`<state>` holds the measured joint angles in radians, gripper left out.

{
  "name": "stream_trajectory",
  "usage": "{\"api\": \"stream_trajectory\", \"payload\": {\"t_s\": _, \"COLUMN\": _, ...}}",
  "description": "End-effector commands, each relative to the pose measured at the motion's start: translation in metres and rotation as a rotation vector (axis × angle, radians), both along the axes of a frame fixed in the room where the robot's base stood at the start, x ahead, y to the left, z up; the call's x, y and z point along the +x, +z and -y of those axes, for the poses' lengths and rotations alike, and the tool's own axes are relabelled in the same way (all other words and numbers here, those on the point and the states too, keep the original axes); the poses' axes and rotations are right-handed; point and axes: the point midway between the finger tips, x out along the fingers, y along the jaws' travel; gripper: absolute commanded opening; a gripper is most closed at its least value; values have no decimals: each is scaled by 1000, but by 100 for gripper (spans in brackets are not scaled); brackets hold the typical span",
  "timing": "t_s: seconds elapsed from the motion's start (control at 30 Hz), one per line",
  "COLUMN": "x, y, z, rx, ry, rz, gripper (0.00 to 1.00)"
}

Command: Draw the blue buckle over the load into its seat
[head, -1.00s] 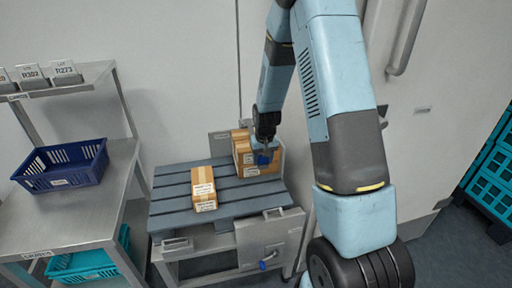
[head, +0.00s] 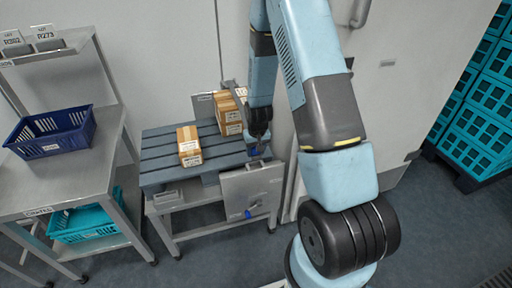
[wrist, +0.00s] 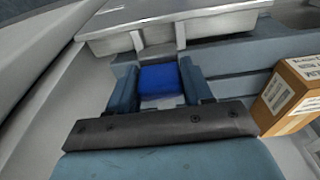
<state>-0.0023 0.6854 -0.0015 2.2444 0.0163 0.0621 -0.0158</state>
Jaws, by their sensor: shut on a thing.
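My gripper (head: 257,147) is shut on the blue buckle (head: 252,152) at the right end of the slatted grey pallet, just above the metal front panel (head: 252,183). In the wrist view the blue buckle (wrist: 159,78) sits between the two fingers of my gripper (wrist: 160,85). A grey strap-like band (head: 236,104) runs by the stacked cartons (head: 230,112) at the pallet's back right, toward my gripper. The seat cannot be made out for certain; a small blue part (head: 249,213) shows low on the metal panel.
A single carton (head: 188,146) stands on the pallet (head: 160,155), left of the stack. A steel shelf (head: 60,185) at left carries a dark blue crate (head: 50,133), with a teal crate (head: 95,220) below. Teal crates (head: 482,122) stand at far right. Floor in front is clear.

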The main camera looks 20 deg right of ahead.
Motion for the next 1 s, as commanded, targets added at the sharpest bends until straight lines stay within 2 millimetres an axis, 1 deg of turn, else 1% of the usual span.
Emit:
{"api": "stream_trajectory", "payload": {"t_s": 0.7, "x": -1, "y": -47, "z": -1, "rx": 0, "ry": 1, "rz": -2, "gripper": 17}}
{"api": "stream_trajectory", "payload": {"t_s": 1.0, "x": 0, "y": -64, "z": -1, "rx": 0, "ry": 1, "rz": -1, "gripper": 17}}
